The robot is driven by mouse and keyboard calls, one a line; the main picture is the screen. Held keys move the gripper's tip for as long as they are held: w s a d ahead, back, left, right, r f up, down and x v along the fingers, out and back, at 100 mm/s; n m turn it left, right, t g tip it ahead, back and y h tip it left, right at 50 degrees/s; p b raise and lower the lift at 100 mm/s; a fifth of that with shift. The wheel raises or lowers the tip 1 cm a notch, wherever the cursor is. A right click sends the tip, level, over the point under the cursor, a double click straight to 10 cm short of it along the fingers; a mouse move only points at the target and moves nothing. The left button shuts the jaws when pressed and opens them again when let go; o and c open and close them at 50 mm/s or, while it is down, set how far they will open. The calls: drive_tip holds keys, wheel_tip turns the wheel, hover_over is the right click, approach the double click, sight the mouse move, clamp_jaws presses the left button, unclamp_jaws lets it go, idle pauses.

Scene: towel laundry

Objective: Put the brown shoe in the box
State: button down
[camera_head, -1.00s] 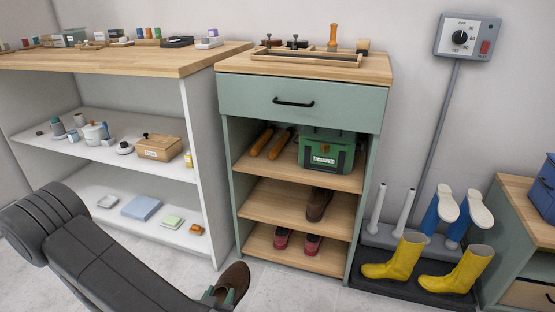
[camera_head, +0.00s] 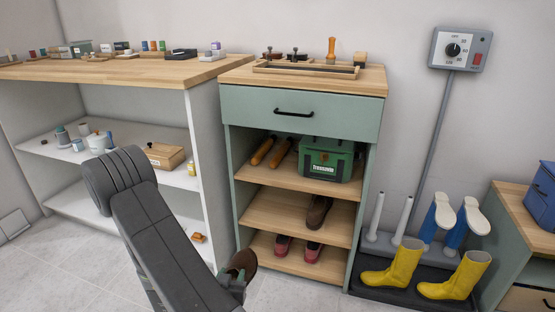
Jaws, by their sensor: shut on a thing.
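A brown shoe (camera_head: 242,264) is held at the end of my arm, low in front of the green cabinet. My gripper (camera_head: 238,281) is shut on it, partly hidden by my arm and the shoe. A second brown shoe (camera_head: 318,212) stands on the cabinet's middle shelf (camera_head: 272,208). On the upper shelf is a green box marked "Transauto" (camera_head: 326,160). A small wooden box (camera_head: 166,156) sits on the white shelf at the left. I cannot tell which box the task means.
Red shoes (camera_head: 298,249) stand on the cabinet's lowest shelf.

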drive_tip(key=w+d+r+n+y+p, duration=0.1)
drive_tip(key=w+d+r, duration=0.9)
drive_tip(key=w+d, duration=0.3)
drive_tip(key=s+r+p, duration=0.2)
drive_tip(key=r+p, duration=1.1)
drive_tip(key=p, duration=0.6)
drive_tip(key=s+r+p, duration=0.2)
drive_tip(key=r+p, duration=1.1)
drive_tip(key=p, duration=0.6)
drive_tip(key=shift+d+r, duration=0.15)
drive_tip(key=shift+d, duration=0.1)
drive_tip(key=shift+w+a, duration=0.1)
